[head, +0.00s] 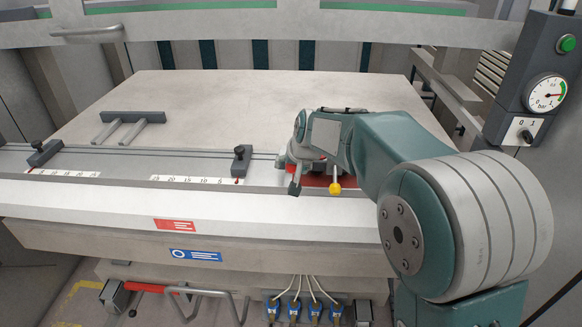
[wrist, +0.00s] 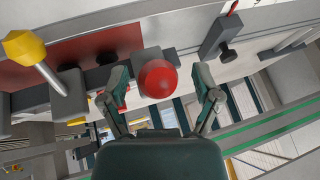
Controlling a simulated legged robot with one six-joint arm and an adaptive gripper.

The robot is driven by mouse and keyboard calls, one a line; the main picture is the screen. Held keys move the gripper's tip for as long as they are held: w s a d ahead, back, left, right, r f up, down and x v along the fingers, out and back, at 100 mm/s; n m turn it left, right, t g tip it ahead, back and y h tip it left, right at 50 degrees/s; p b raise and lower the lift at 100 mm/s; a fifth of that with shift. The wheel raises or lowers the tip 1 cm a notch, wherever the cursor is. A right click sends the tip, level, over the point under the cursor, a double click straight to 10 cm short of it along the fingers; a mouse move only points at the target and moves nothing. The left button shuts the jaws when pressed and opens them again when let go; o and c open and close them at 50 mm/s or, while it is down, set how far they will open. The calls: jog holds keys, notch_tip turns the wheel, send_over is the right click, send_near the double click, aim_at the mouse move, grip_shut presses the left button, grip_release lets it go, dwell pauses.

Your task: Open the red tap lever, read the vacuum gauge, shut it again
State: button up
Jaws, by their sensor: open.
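A red ball knob (wrist: 158,78) shows in the wrist view, seen end-on, in front of a grey block; its lever is not visible. My gripper (wrist: 162,80) is open, one finger on each side of the knob, with gaps on both sides. In the head view my wrist hides the red knob and most of the gripper.
A yellow-tipped lever (head: 334,188), also in the wrist view (wrist: 34,60), and a dark-tipped lever (head: 294,188) stand close by. A black stop (head: 242,160) sits on the rail to the left. The machine table (head: 230,105) behind is mostly clear. A red bar (head: 150,288) is below.

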jog(key=v, duration=1.1)
jog(key=shift+s+r, duration=0.15)
jog(key=shift+r, duration=0.15)
dwell(1.9)
notch_tip(320, 180, down, 8)
jog(key=w+a+n+t, duration=0.1)
jog(key=w+t, duration=0.1)
jog(key=t, duration=0.3)
jog(key=s+f+n+t+y, duration=0.1)
jog(key=s+f+n+t, duration=0.15)
jog(key=s+t, duration=0.45)
jog(key=x, duration=1.1)
jog(key=shift+w+d+r, duration=0.1)
jog(key=shift+d, duration=0.2)
grip_shut()
